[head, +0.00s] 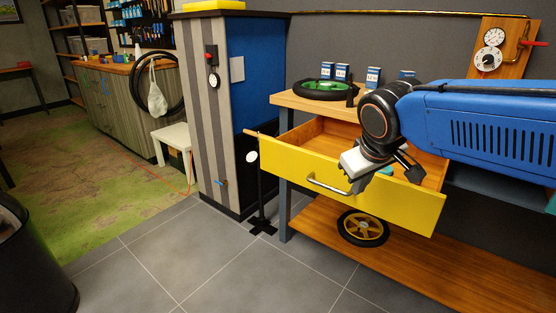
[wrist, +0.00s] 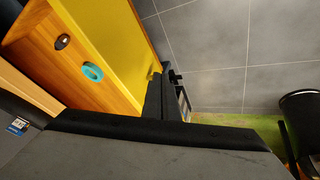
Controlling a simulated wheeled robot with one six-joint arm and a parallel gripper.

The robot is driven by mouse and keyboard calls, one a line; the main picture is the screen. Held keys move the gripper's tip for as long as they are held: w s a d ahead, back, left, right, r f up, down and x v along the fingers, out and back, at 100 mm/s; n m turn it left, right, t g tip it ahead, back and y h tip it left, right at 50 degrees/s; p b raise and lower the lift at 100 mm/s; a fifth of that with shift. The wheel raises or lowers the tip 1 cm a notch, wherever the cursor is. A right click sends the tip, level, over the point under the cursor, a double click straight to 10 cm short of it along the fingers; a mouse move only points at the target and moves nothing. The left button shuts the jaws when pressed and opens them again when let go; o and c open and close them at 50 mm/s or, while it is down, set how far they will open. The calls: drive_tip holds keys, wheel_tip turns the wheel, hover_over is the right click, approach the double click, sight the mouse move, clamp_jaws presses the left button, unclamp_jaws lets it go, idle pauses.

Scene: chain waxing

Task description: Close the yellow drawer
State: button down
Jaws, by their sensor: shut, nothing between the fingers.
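The yellow drawer (head: 290,166) is pulled out from under the wooden workbench top, and its inside shows. Its metal bar handle (head: 325,186) is on the yellow front. My gripper (head: 356,185) is shut and empty, pointing down at the drawer front by the right end of the handle; I cannot tell whether it touches. In the wrist view the yellow front (wrist: 132,40) runs beside my dark fingers (wrist: 168,88).
A wheel with a green centre (head: 322,88) and several small boxes (head: 373,76) are on the bench. A thin black stand (head: 262,195) is left of the drawer. Grey floor in front is clear.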

drive_tip(key=w+a+r+n+t, duration=0.15)
drive_tip(key=w+a, duration=0.35)
drive_tip(key=a, duration=0.6)
drive_tip(key=w+a+r+n, duration=0.3)
drive_tip(key=w+a, duration=0.2)
drive_tip(key=a, duration=0.6)
approach(278, 165)
wheel_tip(278, 165, down, 4)
drive_tip(key=a, duration=0.2)
drive_tip(key=shift+w+d+r+y, duration=0.15)
drive_tip(key=shift+w+d+y, duration=0.25)
drive_tip(key=shift+w+d, duration=0.8)
drive_tip(key=shift+w, duration=0.15)
drive_tip(key=w+d, duration=0.6)
drive_tip(key=w, duration=0.2)
drive_tip(key=w+d, duration=0.6)
drive_tip(key=w, duration=0.3)
drive_tip(key=w+d, duration=0.7)
drive_tip(key=w, duration=0.2)
drive_tip(key=shift+w+d+r, duration=0.1)
drive_tip(key=shift+w+r, duration=0.05)
